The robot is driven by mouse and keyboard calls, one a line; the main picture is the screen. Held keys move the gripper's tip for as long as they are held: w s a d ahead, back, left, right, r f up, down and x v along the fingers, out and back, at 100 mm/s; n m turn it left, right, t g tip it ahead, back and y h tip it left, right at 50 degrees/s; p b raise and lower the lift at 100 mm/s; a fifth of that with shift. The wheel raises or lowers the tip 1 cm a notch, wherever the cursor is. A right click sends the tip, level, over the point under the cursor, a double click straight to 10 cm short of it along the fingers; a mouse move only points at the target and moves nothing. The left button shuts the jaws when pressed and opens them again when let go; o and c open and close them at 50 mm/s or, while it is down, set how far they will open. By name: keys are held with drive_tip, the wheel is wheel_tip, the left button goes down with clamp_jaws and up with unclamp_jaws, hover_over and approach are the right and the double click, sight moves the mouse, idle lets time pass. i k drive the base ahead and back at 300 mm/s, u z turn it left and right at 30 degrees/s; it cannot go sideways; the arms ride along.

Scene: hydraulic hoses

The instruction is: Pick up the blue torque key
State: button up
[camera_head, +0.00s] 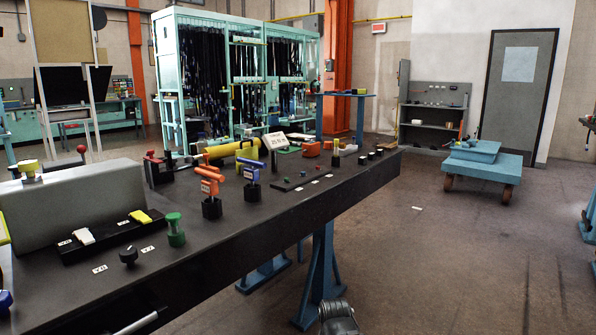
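A key with a blue body (252,191) stands upright in a black holder on the dark bench. My gripper's fingers do not show. A dark grey rounded part at the bottom edge, right of the bench, may belong to my arm. Nothing is seen touching the blue key.
The long bench (300,214) carries a green knob (175,229), a grey box (85,205), a yellow cylinder (230,150) and a labelled stand (276,141). A blue cart (483,165) stands at the right. The floor (440,250) right of the bench is largely clear.

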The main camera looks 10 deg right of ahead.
sight(251, 174)
drive_tip(key=i, duration=1.15)
drive_tip(key=z, duration=0.05)
